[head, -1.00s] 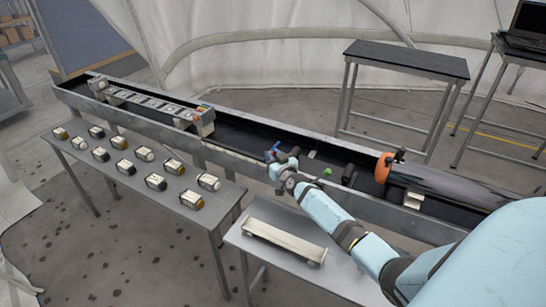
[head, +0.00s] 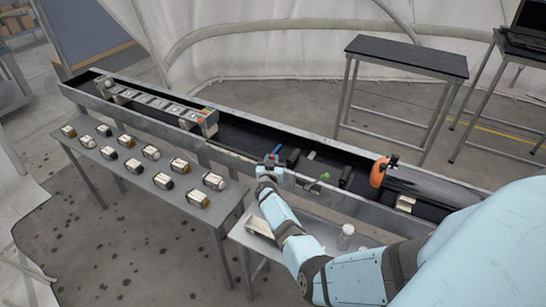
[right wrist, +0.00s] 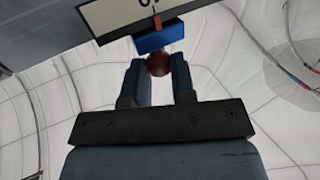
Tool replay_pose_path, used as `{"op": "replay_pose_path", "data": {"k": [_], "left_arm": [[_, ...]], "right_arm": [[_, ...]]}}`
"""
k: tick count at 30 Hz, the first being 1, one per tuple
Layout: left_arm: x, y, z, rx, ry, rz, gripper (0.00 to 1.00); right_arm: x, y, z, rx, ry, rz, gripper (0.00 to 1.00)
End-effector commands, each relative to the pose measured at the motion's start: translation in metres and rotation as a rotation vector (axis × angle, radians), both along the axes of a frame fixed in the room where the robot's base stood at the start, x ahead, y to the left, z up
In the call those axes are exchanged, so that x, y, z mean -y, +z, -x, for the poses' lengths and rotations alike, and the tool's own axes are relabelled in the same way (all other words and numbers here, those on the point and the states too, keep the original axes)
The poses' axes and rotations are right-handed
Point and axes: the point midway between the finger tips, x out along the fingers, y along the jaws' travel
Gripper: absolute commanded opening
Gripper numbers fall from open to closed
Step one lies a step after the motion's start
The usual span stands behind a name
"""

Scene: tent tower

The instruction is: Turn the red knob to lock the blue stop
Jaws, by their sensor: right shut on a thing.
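The blue stop (head: 275,152) stands at the near wall of the long trough in the head view. In the right wrist view it is a blue block (right wrist: 160,39) with a thin red strip above it. The red knob (right wrist: 158,65) sits just below the block, between my fingertips. My right gripper (right wrist: 159,68) is shut on the red knob. In the head view this gripper (head: 267,173) is at the outer side of the near wall, and the knob is hidden there. My left gripper is not in view.
The long metal trough (head: 235,158) runs across the scene, with a rack of tiles (head: 160,103) at its left. An orange ring (head: 379,172) is at its right. A side table (head: 213,212) holds several small cylinders. Small jars (head: 345,236) stand beside my arm.

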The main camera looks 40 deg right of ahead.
Motion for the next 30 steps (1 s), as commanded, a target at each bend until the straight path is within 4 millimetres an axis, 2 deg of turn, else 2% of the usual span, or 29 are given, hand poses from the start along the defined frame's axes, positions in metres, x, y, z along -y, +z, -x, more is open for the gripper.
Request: {"op": "replay_pose_path", "data": {"k": [12,28,29,30], "left_arm": [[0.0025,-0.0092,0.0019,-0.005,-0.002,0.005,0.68],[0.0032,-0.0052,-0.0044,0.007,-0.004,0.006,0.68],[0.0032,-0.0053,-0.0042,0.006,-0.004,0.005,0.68],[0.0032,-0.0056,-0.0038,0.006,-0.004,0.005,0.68]], "right_arm": [[-0.0030,-0.0017,-0.0031,0.000,-0.187,-0.001,0.00],[-0.0025,-0.0005,-0.0031,0.001,-0.212,0.000,0.00],[-0.0024,-0.0005,-0.0031,0.001,-0.212,0.000,0.28],[-0.0024,-0.0004,-0.0031,0.001,-0.212,0.000,0.38]]}}
